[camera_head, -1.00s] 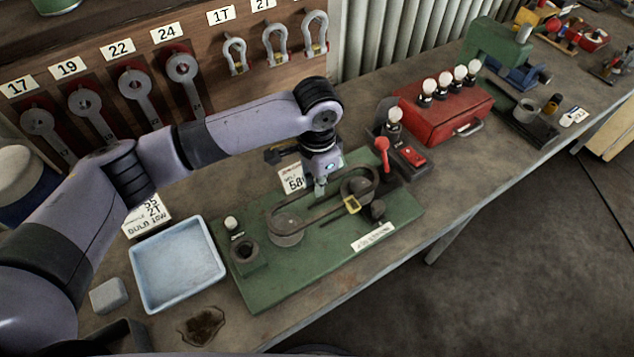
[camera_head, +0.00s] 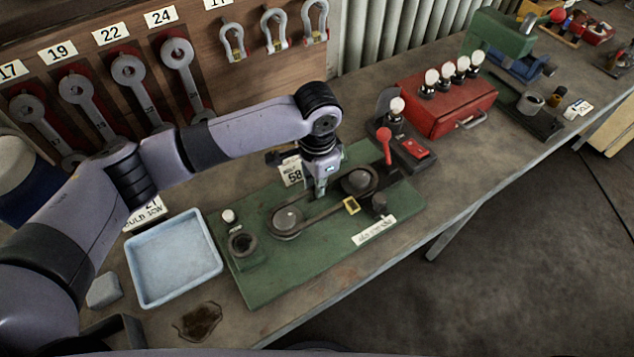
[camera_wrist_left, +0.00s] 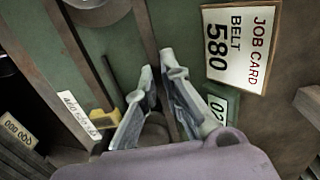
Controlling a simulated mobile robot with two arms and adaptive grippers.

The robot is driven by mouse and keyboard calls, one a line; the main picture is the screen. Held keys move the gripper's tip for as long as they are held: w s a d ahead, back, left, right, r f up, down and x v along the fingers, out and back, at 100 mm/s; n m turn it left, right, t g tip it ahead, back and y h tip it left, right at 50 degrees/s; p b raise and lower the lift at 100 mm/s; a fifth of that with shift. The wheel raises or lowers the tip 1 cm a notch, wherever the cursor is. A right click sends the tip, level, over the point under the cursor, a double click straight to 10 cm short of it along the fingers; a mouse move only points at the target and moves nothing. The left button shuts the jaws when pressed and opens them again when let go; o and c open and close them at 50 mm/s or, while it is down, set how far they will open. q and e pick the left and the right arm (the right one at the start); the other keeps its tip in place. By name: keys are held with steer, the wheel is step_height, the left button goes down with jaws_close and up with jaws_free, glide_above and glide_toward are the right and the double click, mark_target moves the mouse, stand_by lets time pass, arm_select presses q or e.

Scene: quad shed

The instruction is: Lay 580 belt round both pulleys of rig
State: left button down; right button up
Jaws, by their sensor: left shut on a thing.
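The dark belt (camera_head: 325,210) is a long loop on the green rig (camera_head: 262,285). It lies about the left pulley (camera_head: 287,221) and reaches to the right pulley (camera_head: 357,181); I cannot tell whether it is seated on either. My left gripper (camera_head: 320,192) points down at the belt's back run, near the right pulley. In the left wrist view its fingers (camera_wrist_left: 163,95) are close together on the belt's dark band (camera_wrist_left: 146,32), partly hiding the pulley below. The job card (camera_wrist_left: 236,45) reads "BELT 580". My right gripper is out of view.
A yellow piece (camera_head: 351,206) sits by the belt's front run. A red-handled lever (camera_head: 385,146) stands behind the rig's right end. A blue tray (camera_head: 175,258) lies to the left, and a red box with bulbs (camera_head: 447,100) stands at the back right.

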arm_select(q)
steer(key=c, duration=1.7)
jaws_free()
steer(key=shift+o, duration=0.2)
step_height(320, 180, up, 12)
